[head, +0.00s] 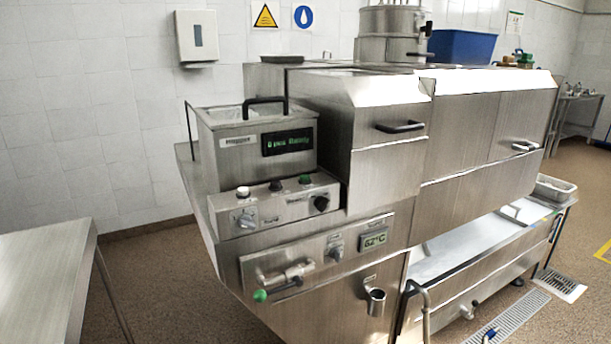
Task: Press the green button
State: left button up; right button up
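A green button (305,180) sits on top of the sloped control panel (283,207) of a steel machine. It is the rightmost of a row of three, with a dark button (275,185) in the middle and a white button (243,191) at the left. Below the row are a light knob (246,219) and a black knob (321,203). A green ball tip (260,296) also shows on a lever lower on the machine. Neither of my grippers is in view, and nothing visible covers the green button.
A steel box with a lit green display (288,142) and black handle stands behind the panel. A lower panel has a 62°C display (374,240). A steel table (45,265) stands at the left, with brown floor between it and the machine. A floor drain (510,318) lies right.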

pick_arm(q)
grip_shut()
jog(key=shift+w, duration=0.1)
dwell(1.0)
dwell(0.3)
